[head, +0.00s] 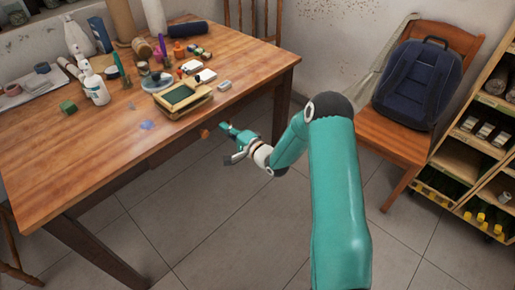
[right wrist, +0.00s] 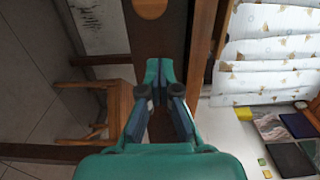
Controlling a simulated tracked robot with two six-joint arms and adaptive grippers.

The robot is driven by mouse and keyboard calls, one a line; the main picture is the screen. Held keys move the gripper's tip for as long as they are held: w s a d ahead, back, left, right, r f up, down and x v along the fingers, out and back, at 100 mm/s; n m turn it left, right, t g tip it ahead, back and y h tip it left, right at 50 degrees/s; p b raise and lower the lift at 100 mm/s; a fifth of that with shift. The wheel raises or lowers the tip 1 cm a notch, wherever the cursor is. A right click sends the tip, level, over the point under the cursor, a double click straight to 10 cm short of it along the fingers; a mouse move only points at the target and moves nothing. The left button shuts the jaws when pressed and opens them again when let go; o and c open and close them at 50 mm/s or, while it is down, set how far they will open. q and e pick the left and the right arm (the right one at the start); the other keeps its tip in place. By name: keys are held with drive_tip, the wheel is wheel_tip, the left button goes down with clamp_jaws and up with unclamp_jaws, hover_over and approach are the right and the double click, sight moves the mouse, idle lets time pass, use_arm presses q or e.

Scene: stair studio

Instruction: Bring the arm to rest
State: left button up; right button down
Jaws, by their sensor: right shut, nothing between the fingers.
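My right arm, teal, reaches in from the bottom right of the head view. Its right gripper (head: 227,143) hangs beside the front edge of the wooden table (head: 75,165), near a round wooden knob (head: 203,134), and appears apart from the table. In the right wrist view the right gripper (right wrist: 161,72) has its fingers together with nothing held, in front of a dark wooden panel. My left gripper is not in view.
A yellowish tray (head: 160,108), a white bottle (head: 95,88) and several craft items crowd the tabletop. A chair (head: 400,140) bears a dark blue backpack (head: 418,80). A shelf unit (head: 480,150) stands at right. The tiled floor (head: 240,235) below the arm is clear.

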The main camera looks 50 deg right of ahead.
drive_tip(key=s, duration=1.1)
drive_tip(key=w+a+n+y, duration=0.2)
drive_tip(key=w+a+y, duration=0.25)
drive_tip(key=a, duration=0.85)
drive_tip(key=a+f+n+g+y, duration=0.15)
drive_tip(key=a+f+g, duration=0.35)
drive_tip(key=a, duration=0.6)
drive_tip(key=s+a+f+n+g, duration=0.6)
drive_tip(key=s+a+f, duration=0.35)
drive_tip(key=f, duration=0.35)
drive_tip(key=s+d+f+n+g+h, duration=0.1)
drive_tip(key=s+f+n+g, duration=0.2)
drive_tip(key=s+n+g, duration=0.7)
drive_tip(key=s+r+m+t+p, duration=0.3)
drive_tip(key=r+p, duration=1.2)
drive_tip(key=shift+r+t+p, duration=0.15)
drive_tip(key=shift+t+p, duration=0.15)
drive_tip(key=shift+p, duration=0.05)
